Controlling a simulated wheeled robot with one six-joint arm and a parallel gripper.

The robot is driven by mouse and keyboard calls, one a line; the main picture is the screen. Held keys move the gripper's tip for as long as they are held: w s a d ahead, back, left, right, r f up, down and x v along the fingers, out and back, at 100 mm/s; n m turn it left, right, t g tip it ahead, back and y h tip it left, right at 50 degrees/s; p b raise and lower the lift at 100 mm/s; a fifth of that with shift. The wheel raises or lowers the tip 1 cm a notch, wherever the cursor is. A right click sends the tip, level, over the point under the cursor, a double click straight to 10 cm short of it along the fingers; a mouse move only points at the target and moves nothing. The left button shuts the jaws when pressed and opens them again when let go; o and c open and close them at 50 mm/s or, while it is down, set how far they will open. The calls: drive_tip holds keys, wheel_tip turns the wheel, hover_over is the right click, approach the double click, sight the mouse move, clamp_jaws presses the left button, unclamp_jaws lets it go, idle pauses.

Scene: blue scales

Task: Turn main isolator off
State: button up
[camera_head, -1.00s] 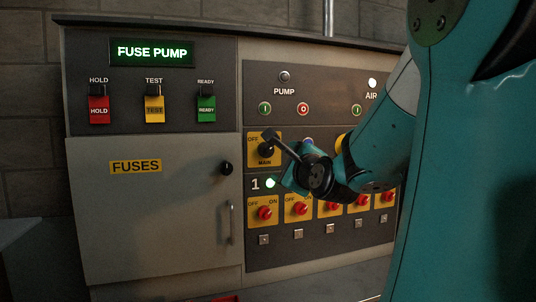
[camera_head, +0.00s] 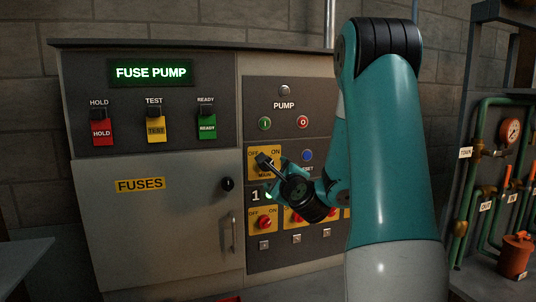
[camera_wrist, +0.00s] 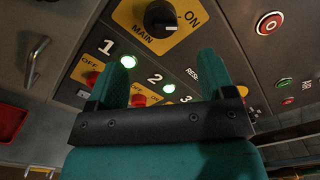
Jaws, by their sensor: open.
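The main isolator is a black rotary knob (camera_wrist: 160,18) on a yellow plate marked OFF, ON and MAIN. In the wrist view it is at the top, beyond the fingertips, and its pale mark appears to face the ON side. In the head view the yellow plate (camera_head: 254,172) is partly covered by a black part of my arm's end, which hides most of the knob. My gripper (camera_wrist: 166,60) is open, with two teal fingers apart and nothing between them. It is below the knob in the wrist view and does not appear to touch it.
Red switches (camera_head: 265,223) on yellow plates and lit green lamps (camera_wrist: 128,62) lie below the isolator. A blue button (camera_head: 307,155) and green and red pump buttons are close by. The fuses door handle (camera_head: 233,240) is left. Green pipes (camera_head: 477,140) stand right.

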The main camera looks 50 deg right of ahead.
drive_tip(key=shift+p+x, duration=3.4)
drive_tip(key=shift+x, duration=1.2)
drive_tip(key=shift+d, duration=0.1)
drive_tip(key=c, duration=0.9)
